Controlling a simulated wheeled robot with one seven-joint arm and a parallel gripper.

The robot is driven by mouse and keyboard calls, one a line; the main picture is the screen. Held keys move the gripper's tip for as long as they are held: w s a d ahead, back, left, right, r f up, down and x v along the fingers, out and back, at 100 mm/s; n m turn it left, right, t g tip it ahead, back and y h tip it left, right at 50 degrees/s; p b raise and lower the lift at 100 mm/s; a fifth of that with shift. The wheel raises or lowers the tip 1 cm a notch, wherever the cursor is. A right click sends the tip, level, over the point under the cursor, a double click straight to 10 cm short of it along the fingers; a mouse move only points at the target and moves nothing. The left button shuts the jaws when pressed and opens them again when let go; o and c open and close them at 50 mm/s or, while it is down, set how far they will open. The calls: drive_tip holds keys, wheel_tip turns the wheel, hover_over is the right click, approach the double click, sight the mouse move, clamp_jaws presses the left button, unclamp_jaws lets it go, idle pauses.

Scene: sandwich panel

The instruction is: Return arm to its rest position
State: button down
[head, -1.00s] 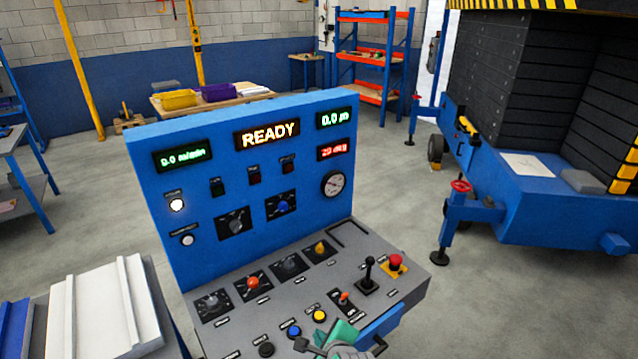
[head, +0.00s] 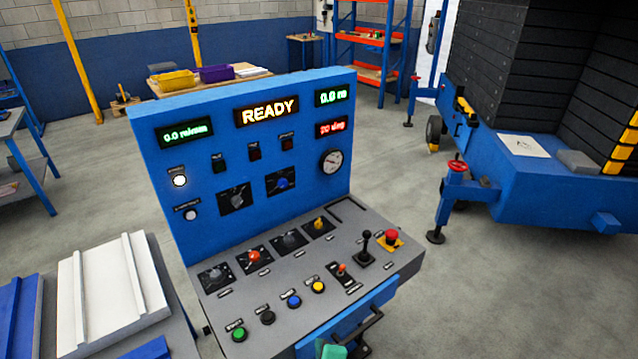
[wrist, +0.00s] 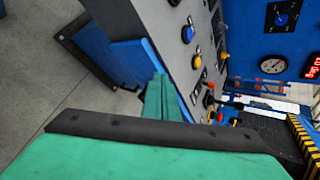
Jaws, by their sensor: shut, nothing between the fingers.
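My gripper (wrist: 163,98) shows in the wrist view as teal fingers closed together, with nothing between them. They stand in front of the blue front part of the control console, and whether they touch it cannot be told. In the head view only a small teal piece of my arm or gripper (head: 333,351) shows at the bottom edge, below the console. The blue and grey console (head: 228,119) reads READY, with its white lamp lit. The rest of my arm is hidden below the frame.
A black bar handle (head: 362,331) juts from the console's front, close to the teal piece. White panels (head: 112,290) lie at the lower left. A blue machine frame (head: 540,190) stands to the right. Grey floor is clear between console and machine.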

drive_tip(key=s+f+n+t+h, duration=0.1)
drive_tip(key=s+f+n, duration=0.35)
drive_tip(key=s, duration=0.45)
drive_tip(key=s+r+n+t, duration=0.2)
drive_tip(key=s+r+n, duration=0.2)
drive_tip(key=s+n, duration=0.3)
drive_tip(key=s+r+n+t, duration=0.2)
drive_tip(key=s+r+n, duration=0.2)
drive_tip(key=s+n, duration=0.4)
drive_tip(key=s, duration=0.7)
drive_tip(key=shift+s+a+r+h, duration=0.2)
drive_tip(key=shift+a+r+h, duration=0.1)
drive_tip(key=shift+r+h, duration=0.1)
